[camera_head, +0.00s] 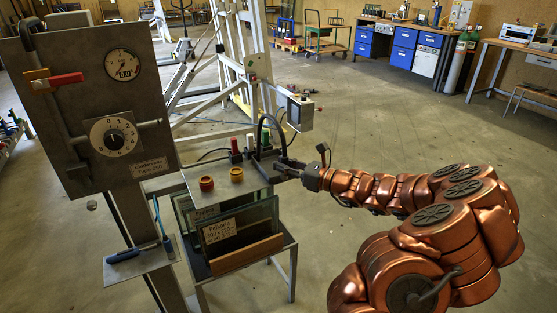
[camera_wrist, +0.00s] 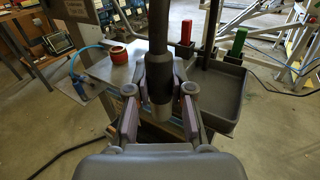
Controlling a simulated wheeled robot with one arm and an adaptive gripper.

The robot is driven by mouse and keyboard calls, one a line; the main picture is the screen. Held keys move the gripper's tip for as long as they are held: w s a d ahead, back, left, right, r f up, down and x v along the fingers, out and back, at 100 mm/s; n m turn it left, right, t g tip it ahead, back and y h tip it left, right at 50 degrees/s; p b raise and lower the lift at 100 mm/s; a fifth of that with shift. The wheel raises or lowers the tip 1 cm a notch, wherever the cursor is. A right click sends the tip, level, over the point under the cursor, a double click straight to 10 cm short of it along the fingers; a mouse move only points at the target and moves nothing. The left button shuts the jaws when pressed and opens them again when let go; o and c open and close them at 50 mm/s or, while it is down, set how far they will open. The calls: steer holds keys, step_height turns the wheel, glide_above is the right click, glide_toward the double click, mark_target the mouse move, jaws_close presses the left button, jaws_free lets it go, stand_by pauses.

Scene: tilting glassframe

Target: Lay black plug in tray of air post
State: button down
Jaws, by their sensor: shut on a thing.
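My gripper (camera_head: 287,168) reaches in from the right to the edge of a small metal table. In the wrist view my gripper (camera_wrist: 161,88) is shut on the black plug (camera_wrist: 158,62), a dark upright cylinder with a paler lower end. A black cable (camera_head: 271,120) arches up from the grip. The air post (camera_head: 112,115) is a grey panel with a gauge, a dial and a red-handled valve. A small tray (camera_head: 125,271) with a blue item on it is fixed low on its post. The plug is apart from that tray, to its right.
The table top (camera_wrist: 98,67) holds an orange ring (camera_wrist: 119,55); a red block (camera_wrist: 187,29) and green block (camera_wrist: 240,40) stand beyond. A dark open tray (camera_wrist: 222,106) sits right of the plug. Labelled glass panes (camera_head: 240,235) stand under the table.

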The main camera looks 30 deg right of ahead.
steer(key=w+d, duration=0.1)
steer(key=w, duration=0.2)
steer(key=w+d, duration=0.1)
steer(key=w, duration=0.2)
steer(key=w+d+f, duration=0.1)
steer(key=w, duration=0.1)
steer(key=shift+w+d, duration=0.35)
steer(key=shift+w, duration=0.05)
steer(key=shift+w+f, duration=0.15)
steer(key=shift+f, duration=1.5)
steer(key=shift+f, duration=0.2)
steer(key=c, duration=1)
jaws_free()
steer(key=shift+c, duration=0.2)
steer(key=shift+r, duration=0.25)
steer(key=v, duration=1.2)
